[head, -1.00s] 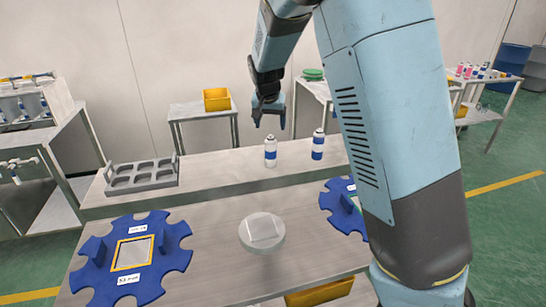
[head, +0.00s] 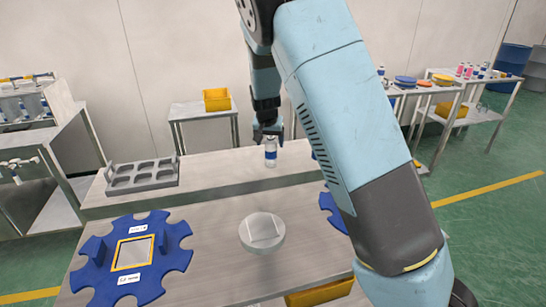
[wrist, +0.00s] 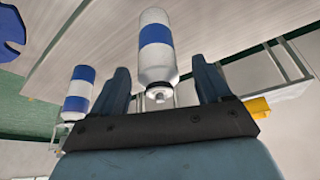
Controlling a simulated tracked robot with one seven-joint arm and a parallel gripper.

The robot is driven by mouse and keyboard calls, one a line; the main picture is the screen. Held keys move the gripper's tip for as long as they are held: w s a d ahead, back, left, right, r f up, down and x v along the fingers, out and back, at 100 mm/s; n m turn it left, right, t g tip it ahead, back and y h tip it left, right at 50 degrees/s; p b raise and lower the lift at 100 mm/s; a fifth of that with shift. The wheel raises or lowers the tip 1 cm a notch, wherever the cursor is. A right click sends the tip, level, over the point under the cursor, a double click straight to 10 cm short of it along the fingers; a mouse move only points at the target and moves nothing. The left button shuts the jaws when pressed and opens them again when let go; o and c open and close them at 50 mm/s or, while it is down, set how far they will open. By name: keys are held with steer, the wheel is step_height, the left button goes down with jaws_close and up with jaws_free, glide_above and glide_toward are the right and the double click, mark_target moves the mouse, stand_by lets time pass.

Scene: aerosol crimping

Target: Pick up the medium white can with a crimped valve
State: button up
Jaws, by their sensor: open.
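A white can with a blue band (head: 270,152) stands upright on the raised back shelf of the bench. In the wrist view the same can (wrist: 156,45) shows its shoulder and a small valve fitting at its top, facing my gripper. My gripper (head: 268,132) is open, pointing down just above the can. In the wrist view its fingers (wrist: 160,68) lie on either side of the can's top, with gaps visible.
A blue notched fixture (head: 172,258) and a pale round disc (head: 262,232) are on the lower bench. Another blue fixture (head: 331,211) is partly hidden by my arm. A yellow bin (head: 216,99) stands behind.

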mark_target(271, 147)
steer(key=x, duration=0.4)
steer(key=shift+w+d+f, duration=0.1)
steer(key=shift+w+f, duration=0.05)
steer(key=shift+c, duration=0.2)
steer(key=c, duration=1)
